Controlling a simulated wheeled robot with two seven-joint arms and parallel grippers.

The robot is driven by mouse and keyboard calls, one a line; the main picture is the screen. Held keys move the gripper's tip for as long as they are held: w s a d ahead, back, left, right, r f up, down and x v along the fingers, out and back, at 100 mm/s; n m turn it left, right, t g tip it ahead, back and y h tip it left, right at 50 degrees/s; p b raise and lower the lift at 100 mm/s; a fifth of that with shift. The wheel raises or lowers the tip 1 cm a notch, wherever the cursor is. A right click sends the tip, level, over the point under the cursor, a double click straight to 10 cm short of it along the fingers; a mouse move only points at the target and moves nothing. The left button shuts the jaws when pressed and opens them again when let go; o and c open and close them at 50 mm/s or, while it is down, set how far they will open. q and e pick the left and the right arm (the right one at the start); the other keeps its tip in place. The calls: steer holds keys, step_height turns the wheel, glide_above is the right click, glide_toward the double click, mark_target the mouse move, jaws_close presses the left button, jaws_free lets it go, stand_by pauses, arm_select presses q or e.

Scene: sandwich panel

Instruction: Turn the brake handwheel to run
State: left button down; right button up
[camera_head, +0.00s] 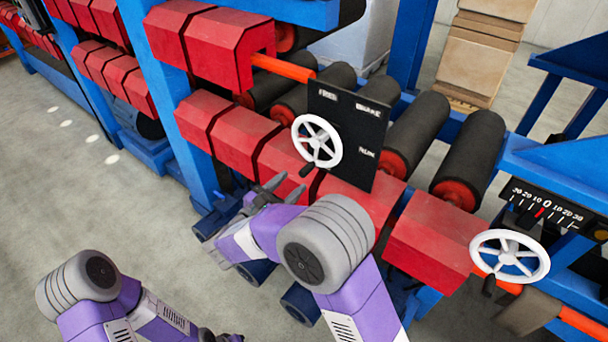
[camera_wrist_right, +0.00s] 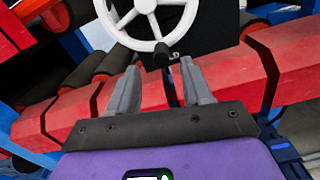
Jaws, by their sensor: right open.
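The white brake handwheel (camera_head: 316,141) stands in front of a black panel (camera_head: 352,120) with small white labels, one looking like "FREE" at the upper left and others too small to read surely. Its dark crank knob (camera_head: 307,170) is at the wheel's lower left. My right gripper (camera_head: 285,188) is open, just below and left of the knob, apart from it. In the right wrist view the handwheel (camera_wrist_right: 143,45) is ahead and its knob (camera_wrist_right: 161,54) lies just beyond and between the open fingertips. Only a dark bit of my left gripper (camera_head: 222,336) shows at the bottom edge.
A second white handwheel (camera_head: 510,257) stands at the right under a black numbered scale (camera_head: 545,205). Red angular blocks (camera_head: 285,165) run along the machine behind the gripper. Dark rollers (camera_head: 415,130) lie behind the panel. The grey floor (camera_head: 130,200) at left is clear.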

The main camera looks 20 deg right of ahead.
mark_target(301, 175)
steer(key=x, duration=0.6)
steer(key=shift+d+f+b, duration=0.1)
steer(key=shift+d+b, duration=0.15)
steer(key=shift+b, duration=0.15)
steer(key=shift+c, duration=0.2)
jaws_close()
